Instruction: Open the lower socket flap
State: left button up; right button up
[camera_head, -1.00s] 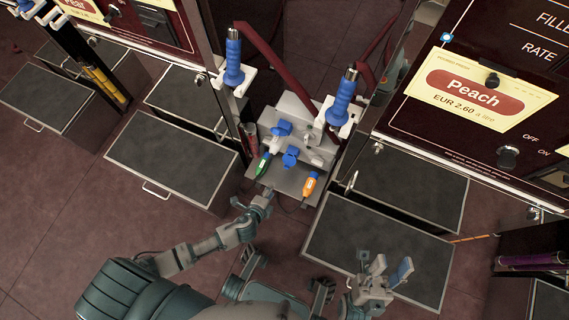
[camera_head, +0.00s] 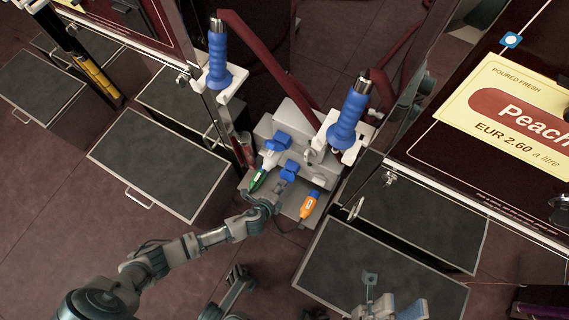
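The grey socket box (camera_head: 318,165) stands in the middle between the two dispensers. Its upper blue flap (camera_head: 277,142) and lower blue flap (camera_head: 289,170) show on the front. The lower flap looks closed, though it is small and partly behind my gripper. My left gripper (camera_head: 280,187) comes in from the lower left, its tip at or just below the lower flap; I cannot tell whether it touches or how far its fingers are apart. My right gripper (camera_head: 388,303) is at the bottom edge, partly cut off, with fingers apart and nothing seen between them.
A green plug (camera_head: 258,180) lies left of my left gripper, and an orange plug (camera_head: 309,204) lies right of it. Blue-handled nozzles (camera_head: 218,62) and (camera_head: 349,115) rise above the box on both sides. Dark-topped platforms (camera_head: 160,160) and (camera_head: 375,275) flank the floor.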

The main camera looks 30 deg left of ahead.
pick_arm(q)
jog(key=shift+w, duration=0.25)
jog(key=c, duration=0.3)
grip_shut()
jog(key=shift+f, duration=0.1)
